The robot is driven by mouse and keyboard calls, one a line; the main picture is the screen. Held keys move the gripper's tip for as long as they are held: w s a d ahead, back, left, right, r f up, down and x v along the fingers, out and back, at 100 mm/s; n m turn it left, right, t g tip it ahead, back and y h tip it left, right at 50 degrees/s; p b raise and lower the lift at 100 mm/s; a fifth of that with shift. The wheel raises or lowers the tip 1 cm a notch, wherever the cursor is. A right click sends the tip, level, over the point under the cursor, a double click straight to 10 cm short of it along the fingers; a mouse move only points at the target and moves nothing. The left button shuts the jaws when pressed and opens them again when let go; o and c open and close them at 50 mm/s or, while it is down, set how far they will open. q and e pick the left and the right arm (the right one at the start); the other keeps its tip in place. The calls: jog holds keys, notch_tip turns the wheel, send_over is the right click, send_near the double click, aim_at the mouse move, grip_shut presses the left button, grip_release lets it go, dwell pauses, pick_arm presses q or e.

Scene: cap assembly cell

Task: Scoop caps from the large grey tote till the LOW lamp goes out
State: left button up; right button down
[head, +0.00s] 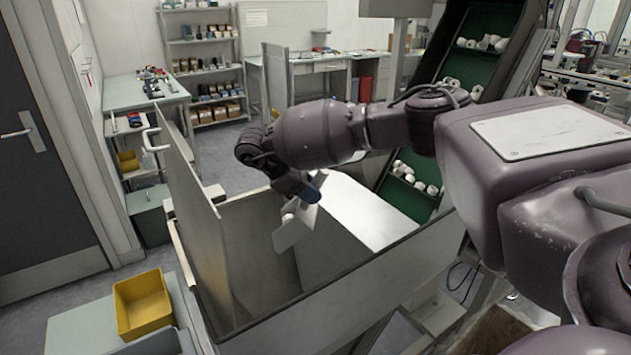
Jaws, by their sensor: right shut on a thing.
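My right gripper (301,190) is shut on a pale scoop (294,231), holding it over an open grey metal hopper (345,296). The scoop hangs tilted, and I cannot tell whether any caps are in it. White caps (402,168) lie in the pockets of the steep green belt (390,190) behind the hopper. I see no caps on the visible inner walls of the hopper; its bottom is partly hidden. I cannot make out a large grey tote or a LOW lamp. My left gripper is not in view.
A tall grey panel (188,190) stands at the hopper's left side. A yellow bin (142,303) sits on a pale surface at the lower left. A bench (135,93), shelves (207,72) and a red bin (366,88) are farther back. Floor shows between the hopper and the shelves.

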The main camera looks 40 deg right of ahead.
jog(key=shift+w+a+r+b, duration=0.1)
jog(key=shift+w+a+b, duration=0.2)
jog(key=shift+b, duration=0.05)
jog(key=shift+w+a+h, duration=0.1)
jog(key=shift+a+h, duration=0.05)
jog(key=shift+h, duration=0.15)
jog(key=shift+w+a+r+g, duration=0.2)
jog(key=shift+r+g, duration=0.05)
jog(key=shift+g, duration=0.05)
jog(key=shift+w+a+r+g+h, duration=0.3)
jog(key=shift+w+a+h, duration=0.2)
jog(key=shift+a+h, duration=0.1)
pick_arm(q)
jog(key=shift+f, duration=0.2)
pick_arm(e)
jog(key=shift+w+r, duration=0.1)
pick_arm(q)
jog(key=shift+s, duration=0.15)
